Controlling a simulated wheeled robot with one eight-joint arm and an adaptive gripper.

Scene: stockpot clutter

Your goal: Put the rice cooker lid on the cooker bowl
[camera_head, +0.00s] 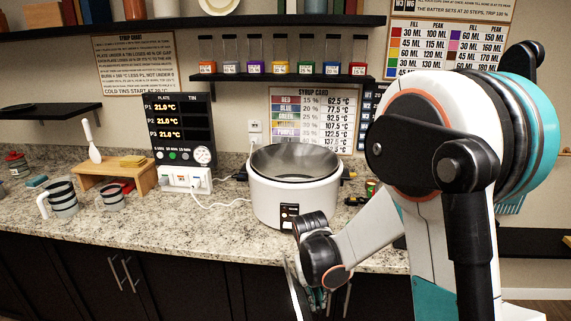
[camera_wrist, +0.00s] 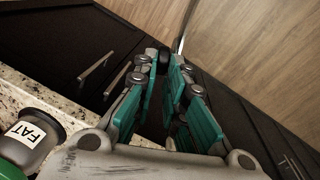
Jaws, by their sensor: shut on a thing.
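The white rice cooker (camera_head: 295,203) stands upright on the counter, its metal cooker bowl (camera_head: 294,158) uncovered at the top. My gripper (camera_head: 316,297) is low in front of the counter edge, below the cooker. It is shut on the rice cooker lid (camera_head: 293,290), which shows nearly edge-on as a thin pale strip. In the wrist view, the teal fingers of my gripper (camera_wrist: 168,88) close near a dark knob, and the lid (camera_wrist: 184,28) is a thin bright line beyond them. Most of the lid's face is hidden.
The granite counter (camera_head: 190,228) has free room left of the cooker. A control panel (camera_head: 183,135) with a white cord, a small wooden stand (camera_head: 118,175) and striped cups (camera_head: 62,200) stand further left. A jar labelled FAT (camera_wrist: 32,132) is near my gripper. A shelf of jars (camera_head: 280,77) hangs above.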

